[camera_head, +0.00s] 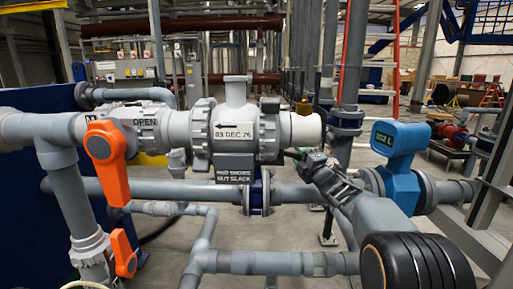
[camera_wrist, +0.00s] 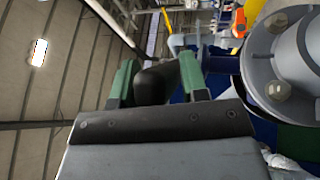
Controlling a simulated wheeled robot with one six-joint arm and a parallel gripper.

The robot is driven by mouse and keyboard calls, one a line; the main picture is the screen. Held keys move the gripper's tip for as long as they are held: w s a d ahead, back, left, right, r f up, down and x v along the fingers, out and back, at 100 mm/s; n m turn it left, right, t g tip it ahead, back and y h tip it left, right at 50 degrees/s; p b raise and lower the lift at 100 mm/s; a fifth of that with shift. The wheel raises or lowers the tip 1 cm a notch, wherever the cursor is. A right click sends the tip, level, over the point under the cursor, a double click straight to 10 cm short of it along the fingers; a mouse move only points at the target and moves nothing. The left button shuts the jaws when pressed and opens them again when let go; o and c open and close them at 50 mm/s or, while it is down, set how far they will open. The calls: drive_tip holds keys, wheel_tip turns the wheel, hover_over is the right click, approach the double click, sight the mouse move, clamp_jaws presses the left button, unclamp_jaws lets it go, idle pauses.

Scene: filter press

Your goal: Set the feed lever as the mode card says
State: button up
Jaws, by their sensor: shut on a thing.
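My gripper (camera_head: 298,157) is at the middle right, in front of the grey pipework. In the wrist view its two green fingers (camera_wrist: 157,78) are shut on a dark rounded knob (camera_wrist: 155,86). What the knob belongs to is hidden. A large orange lever (camera_head: 107,160) points downward on the left pipe, beside a label reading OPEN (camera_head: 145,123). A smaller orange lever (camera_head: 123,252) sits below it. I cannot tell which part is the feed lever. No mode card can be made out for certain.
A white tag with an arrow (camera_head: 233,135) is on the valve body, above a dark label (camera_head: 234,174). A blue meter (camera_head: 401,160) stands right of my gripper. Grey pipes (camera_head: 270,262) cross below. A flange with bolts (camera_wrist: 277,65) is close at right in the wrist view.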

drive_tip(key=shift+w+d+r+p, duration=0.1)
drive_tip(key=shift+w+d+p, duration=0.2)
drive_tip(key=shift+w, duration=0.55)
drive_tip(key=shift+w+d+p, duration=0.2)
drive_tip(key=shift+w+d, duration=0.1)
drive_tip(key=shift+w, duration=0.55)
drive_tip(key=shift+w+d+p, duration=0.15)
drive_tip(key=shift+w+p, duration=0.85)
drive_tip(key=shift+w, duration=0.9)
drive_tip(key=shift+c, duration=0.2)
drive_tip(key=shift+r+p, duration=0.4)
drive_tip(key=shift+r, duration=0.2)
drive_tip(key=o, duration=0.8)
drive_tip(key=shift+c, duration=0.2)
drive_tip(key=shift+s, duration=0.1)
drive_tip(key=f+b+v, duration=0.1)
drive_tip(key=b+v, duration=0.7)
drive_tip(key=shift+w+d+f, duration=0.25)
drive_tip(key=shift+w+f, duration=0.1)
drive_tip(key=shift+w, duration=0.05)
